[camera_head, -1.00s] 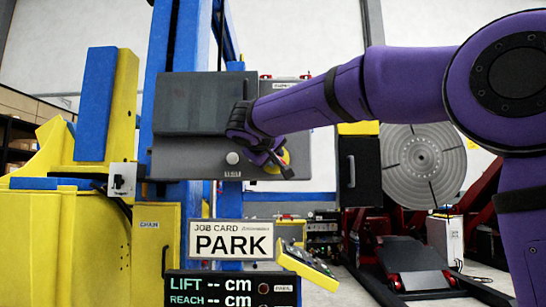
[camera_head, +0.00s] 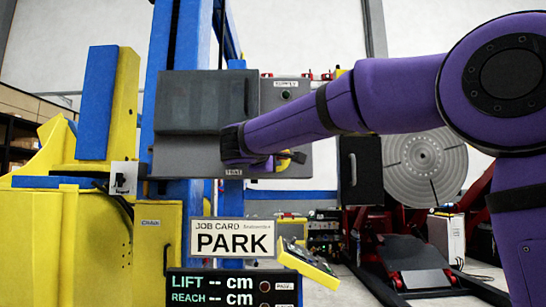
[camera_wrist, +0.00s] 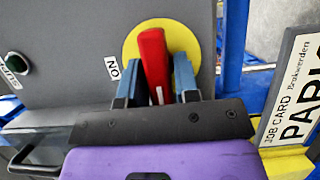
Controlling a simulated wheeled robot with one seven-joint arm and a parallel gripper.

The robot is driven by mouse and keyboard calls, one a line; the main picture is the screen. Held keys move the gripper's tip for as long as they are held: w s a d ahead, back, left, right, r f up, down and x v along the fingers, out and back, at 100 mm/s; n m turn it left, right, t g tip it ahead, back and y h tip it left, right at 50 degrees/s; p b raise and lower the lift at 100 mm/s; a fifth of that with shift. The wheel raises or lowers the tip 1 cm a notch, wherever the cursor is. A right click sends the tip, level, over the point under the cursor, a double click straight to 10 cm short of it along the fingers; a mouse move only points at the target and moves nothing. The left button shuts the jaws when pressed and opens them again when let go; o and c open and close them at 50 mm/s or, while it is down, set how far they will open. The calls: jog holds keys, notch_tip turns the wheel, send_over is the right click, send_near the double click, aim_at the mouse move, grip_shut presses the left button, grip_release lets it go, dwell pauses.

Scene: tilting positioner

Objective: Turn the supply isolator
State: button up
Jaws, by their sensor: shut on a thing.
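The supply isolator is a red handle (camera_wrist: 154,60) on a round yellow plate (camera_wrist: 190,37), set on a grey panel. An "ON" label (camera_wrist: 113,68) is left of the plate in the wrist view. My gripper (camera_wrist: 157,78) has its blue fingers on both sides of the red handle and is shut on it. The handle leans slightly from straight up in that view. In the head view a bit of the yellow plate (camera_head: 299,157) shows beyond my gripper (camera_head: 281,158); the red handle is hidden there.
The grey cabinet (camera_head: 275,105) hangs on a blue column. A "PARK" job card (camera_head: 234,239) and a display (camera_head: 222,289) with blank readings stand below. Yellow machinery (camera_head: 80,235) is at left. A dark box (camera_head: 359,170) is right of the cabinet.

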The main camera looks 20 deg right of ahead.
dwell(0.5)
jog(key=o, duration=0.8)
jog(key=shift+c, duration=0.2)
jog(key=v, duration=1)
jog(key=shift+s+a, duration=0.25)
jog(key=shift+s, duration=0.05)
jog(key=shift+f, duration=0.1)
